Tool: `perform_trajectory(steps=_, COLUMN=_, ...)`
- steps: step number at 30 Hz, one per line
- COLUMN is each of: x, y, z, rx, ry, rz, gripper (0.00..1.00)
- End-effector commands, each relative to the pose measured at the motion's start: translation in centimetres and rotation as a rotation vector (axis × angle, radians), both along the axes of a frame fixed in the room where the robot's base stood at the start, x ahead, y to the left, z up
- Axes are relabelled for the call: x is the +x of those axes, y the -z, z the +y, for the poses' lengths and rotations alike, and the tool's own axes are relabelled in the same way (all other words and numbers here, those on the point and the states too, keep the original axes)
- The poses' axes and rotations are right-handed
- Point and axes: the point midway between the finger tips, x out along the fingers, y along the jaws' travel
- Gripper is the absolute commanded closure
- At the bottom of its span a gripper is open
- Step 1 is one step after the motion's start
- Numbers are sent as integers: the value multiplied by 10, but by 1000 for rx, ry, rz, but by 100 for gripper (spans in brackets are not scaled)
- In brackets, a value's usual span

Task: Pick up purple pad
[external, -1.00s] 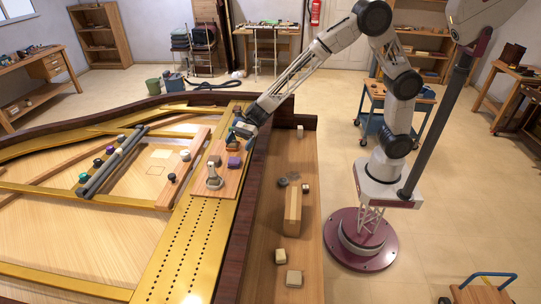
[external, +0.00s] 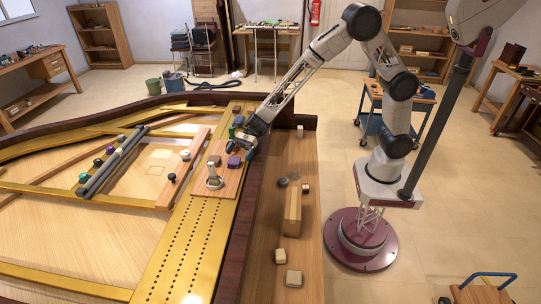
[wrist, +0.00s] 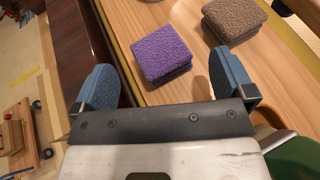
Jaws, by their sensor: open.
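The purple pad (external: 234,162) is a small, textured square block lying on the wooden board (external: 222,182) on the piano's gold frame. In the wrist view the purple pad (wrist: 161,53) lies ahead of my gripper (wrist: 165,88), between the lines of its two blue fingers. My gripper (external: 240,146) is open and empty, just beyond the pad in the external view. Neither finger visibly touches the pad. A brown pad (wrist: 234,20) lies to the right of the purple one in the wrist view.
A metal peg (external: 213,178) stands on the board nearer the camera. A green object (wrist: 293,158) and an orange rim sit close to the right finger in the wrist view. The dark wooden piano rim (external: 245,220) runs beside the board.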

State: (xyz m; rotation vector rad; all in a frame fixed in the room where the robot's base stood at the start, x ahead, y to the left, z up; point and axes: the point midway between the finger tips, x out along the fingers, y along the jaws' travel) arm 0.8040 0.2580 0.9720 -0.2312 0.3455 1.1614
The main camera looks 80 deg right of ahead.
Motion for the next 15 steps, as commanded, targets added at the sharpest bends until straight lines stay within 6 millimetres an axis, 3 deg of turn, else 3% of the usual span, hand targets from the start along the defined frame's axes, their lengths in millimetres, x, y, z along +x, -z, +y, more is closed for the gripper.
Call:
perform_trajectory(steps=9, x=11, y=14, z=29, rx=0, ry=-1, rz=2, gripper=0)
perform_trajectory(steps=15, x=15, y=17, z=37, rx=-1, ry=-1, rz=1, gripper=0)
